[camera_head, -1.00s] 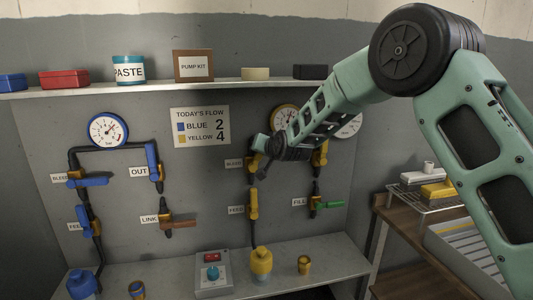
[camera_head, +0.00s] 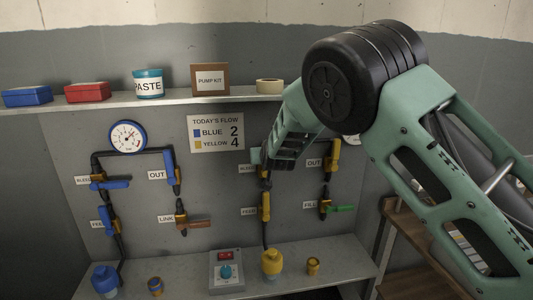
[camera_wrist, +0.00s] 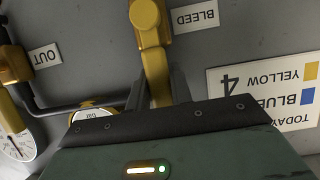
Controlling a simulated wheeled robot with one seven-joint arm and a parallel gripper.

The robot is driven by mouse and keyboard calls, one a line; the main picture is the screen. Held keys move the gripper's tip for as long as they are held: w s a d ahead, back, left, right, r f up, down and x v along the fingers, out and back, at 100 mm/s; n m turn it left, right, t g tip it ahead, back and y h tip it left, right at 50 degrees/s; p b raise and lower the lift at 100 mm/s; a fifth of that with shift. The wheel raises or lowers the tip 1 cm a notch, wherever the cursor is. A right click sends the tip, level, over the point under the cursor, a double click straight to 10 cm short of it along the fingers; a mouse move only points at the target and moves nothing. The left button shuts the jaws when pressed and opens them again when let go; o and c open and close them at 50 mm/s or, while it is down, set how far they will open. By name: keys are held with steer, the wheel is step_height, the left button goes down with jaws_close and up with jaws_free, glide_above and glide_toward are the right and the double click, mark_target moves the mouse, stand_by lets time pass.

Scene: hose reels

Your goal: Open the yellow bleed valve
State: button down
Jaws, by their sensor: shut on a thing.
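The yellow bleed valve handle (camera_wrist: 156,70) shows in the wrist view, which looks at the panel upside down. It runs from a round yellow knob (camera_wrist: 145,14) down between my fingers, beside the BLEED label (camera_wrist: 197,16). My gripper (camera_wrist: 158,88) is shut on this handle, one dark finger on each side. The handle's far end is hidden behind the gripper body. In the head view my gripper (camera_head: 262,160) is at the panel, right of the yellow side's BLEED label (camera_head: 246,169), and covers most of the valve.
A yellow FEED valve (camera_head: 265,207) is below, and the OUT valve (camera_head: 334,155) and green-handled FILL valve (camera_head: 338,208) are to the right. The flow sign (camera_head: 216,132) is close on the left. A shelf (camera_head: 185,99) runs above; a bench (camera_head: 185,270) holds a pump box (camera_head: 226,272).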

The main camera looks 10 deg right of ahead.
steer(key=c, duration=1.2)
jaws_free()
steer(key=shift+c, duration=0.2)
steer(key=shift+s, duration=0.1)
steer(key=b+v, duration=0.3)
steer(key=v, duration=1.4)
